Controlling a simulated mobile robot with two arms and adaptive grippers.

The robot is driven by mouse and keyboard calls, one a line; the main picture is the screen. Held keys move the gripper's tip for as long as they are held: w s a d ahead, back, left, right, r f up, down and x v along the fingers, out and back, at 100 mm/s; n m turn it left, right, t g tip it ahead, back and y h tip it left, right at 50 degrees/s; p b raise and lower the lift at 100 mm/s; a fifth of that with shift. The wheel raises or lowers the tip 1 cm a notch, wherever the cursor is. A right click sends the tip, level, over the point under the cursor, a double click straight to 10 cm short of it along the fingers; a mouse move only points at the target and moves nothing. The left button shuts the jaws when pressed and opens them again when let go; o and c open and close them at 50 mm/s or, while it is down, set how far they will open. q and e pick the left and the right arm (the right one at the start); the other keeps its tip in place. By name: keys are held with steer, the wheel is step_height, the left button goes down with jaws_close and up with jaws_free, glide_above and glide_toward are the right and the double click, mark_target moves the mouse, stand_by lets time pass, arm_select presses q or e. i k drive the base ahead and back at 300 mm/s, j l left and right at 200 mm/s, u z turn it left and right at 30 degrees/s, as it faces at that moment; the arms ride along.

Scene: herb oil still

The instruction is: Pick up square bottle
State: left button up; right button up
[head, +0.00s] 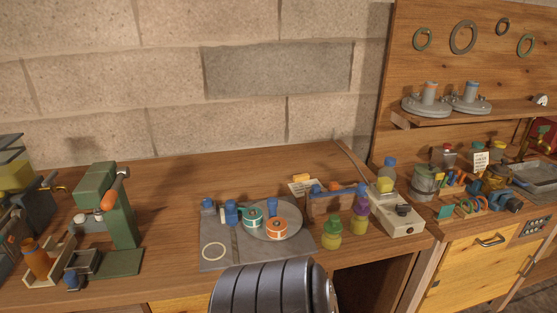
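I cannot tell for certain which object is the square bottle. A clear container with yellow contents (384,184) and a blue-topped bottle (388,168) stand close together at the right of the workbench, by a pale box-shaped device (400,215). A green-topped yellow bottle (331,235) and a purple-topped yellow bottle (360,216) stand at the bench's front right. Small blue items (231,213) stand at the left of a grey mat (212,235). Neither gripper shows. A dark ribbed part of my own body fills the bottom middle and hides the bench's front edge there.
A round tray (291,222) holds teal (252,217) and orange (277,227) spools. A green press (114,215) and a wooden box (52,266) stand left. A cluttered side bench and a shelf (480,111) are right. The bench's back middle is clear.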

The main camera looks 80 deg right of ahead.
mark_target(386, 176)
steer(key=k+z, duration=0.1)
steer(key=z, duration=3.35)
steer(key=i+l+u, duration=0.1)
steer(key=l, duration=0.2)
